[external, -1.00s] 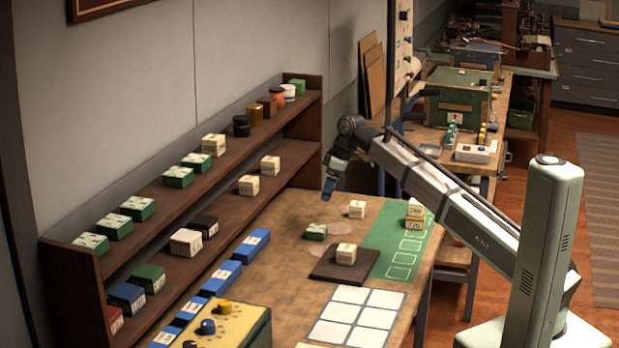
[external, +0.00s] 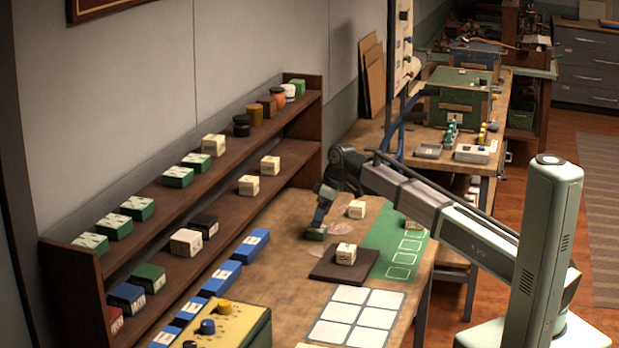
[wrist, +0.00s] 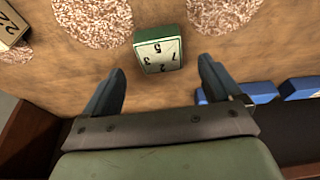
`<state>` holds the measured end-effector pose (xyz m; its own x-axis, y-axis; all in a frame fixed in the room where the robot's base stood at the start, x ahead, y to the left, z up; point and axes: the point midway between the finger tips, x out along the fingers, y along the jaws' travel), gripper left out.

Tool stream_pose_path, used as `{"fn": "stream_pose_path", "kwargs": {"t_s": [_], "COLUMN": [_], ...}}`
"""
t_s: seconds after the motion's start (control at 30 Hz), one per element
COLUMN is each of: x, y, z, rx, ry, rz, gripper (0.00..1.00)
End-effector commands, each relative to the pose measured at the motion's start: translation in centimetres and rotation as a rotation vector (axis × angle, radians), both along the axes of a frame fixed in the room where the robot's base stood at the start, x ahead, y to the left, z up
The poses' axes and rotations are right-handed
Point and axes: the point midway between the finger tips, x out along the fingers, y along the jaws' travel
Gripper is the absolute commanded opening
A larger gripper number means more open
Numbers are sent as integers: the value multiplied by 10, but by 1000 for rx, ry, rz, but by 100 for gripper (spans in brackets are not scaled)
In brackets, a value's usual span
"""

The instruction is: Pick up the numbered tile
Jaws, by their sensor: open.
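The numbered tile (wrist: 158,50) is a green block with a pale top bearing several digits. It lies on the wooden table, and in the wrist view it sits ahead of and between the fingertips. My gripper (wrist: 162,82) is open and empty, with its two dark blue fingers to either side of the near edge of the tile. In the external view my gripper (external: 318,222) is just above the tile (external: 314,234) and hides part of it.
A cream block (external: 346,254) stands on a dark board (external: 327,268), and another cream block (external: 356,209) is behind it. White squares (external: 358,312) lie in front; a green mat (external: 410,240) lies right.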

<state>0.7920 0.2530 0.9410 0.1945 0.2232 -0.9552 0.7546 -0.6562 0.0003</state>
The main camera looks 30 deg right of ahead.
Motion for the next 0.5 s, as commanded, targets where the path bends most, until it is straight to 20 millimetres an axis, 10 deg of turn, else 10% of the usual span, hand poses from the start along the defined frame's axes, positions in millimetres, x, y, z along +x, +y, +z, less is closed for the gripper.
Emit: {"fn": "stream_pose_path", "kwargs": {"t_s": [0.5], "x": [7], "y": [9], "z": [-40], "rx": [0], "ry": [0], "rz": [0], "gripper": [92]}}
